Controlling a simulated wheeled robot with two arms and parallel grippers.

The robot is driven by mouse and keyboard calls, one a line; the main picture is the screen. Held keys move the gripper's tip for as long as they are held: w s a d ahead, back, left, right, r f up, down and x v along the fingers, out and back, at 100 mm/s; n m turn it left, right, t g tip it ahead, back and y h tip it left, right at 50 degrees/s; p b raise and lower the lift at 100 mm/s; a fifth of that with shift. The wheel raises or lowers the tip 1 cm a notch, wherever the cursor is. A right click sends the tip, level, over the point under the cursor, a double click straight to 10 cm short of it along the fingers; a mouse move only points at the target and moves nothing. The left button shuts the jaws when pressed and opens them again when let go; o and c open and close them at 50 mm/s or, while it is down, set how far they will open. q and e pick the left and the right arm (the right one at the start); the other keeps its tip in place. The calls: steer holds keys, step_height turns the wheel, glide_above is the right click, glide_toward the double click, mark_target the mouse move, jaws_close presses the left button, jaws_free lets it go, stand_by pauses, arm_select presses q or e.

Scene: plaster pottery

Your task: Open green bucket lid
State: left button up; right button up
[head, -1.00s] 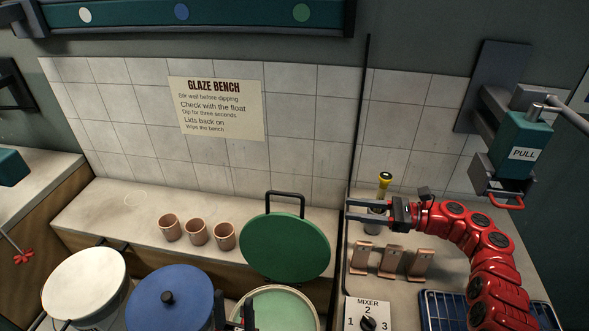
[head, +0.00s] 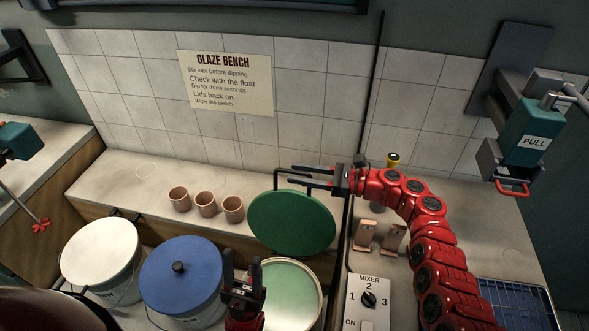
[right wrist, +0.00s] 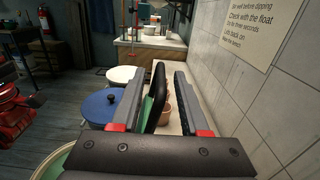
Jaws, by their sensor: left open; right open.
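The green lid (head: 292,224) stands raised and tilted back behind the green bucket (head: 318,290), whose round mouth shows pale green glaze. Its dark handle sits at its upper edge. My right gripper (head: 290,176) is open, its fingers reaching left over the lid's top edge. In the right wrist view the black handle (right wrist: 157,98) stands between the two open fingers, with a strip of green lid (right wrist: 147,110) beside it; contact cannot be told. My left gripper (head: 243,270) is open and empty, fingers up, in front of the green bucket's left rim.
A blue-lidded bucket (head: 180,275) and a white-lidded bucket (head: 100,252) stand to the left. A mixer panel (head: 368,298), copper pieces (head: 366,236) and a yellow-topped tool (head: 393,160) are at the right.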

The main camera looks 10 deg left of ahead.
steer(key=shift+a, duration=0.9)
jaws_close()
stand_by(0.8)
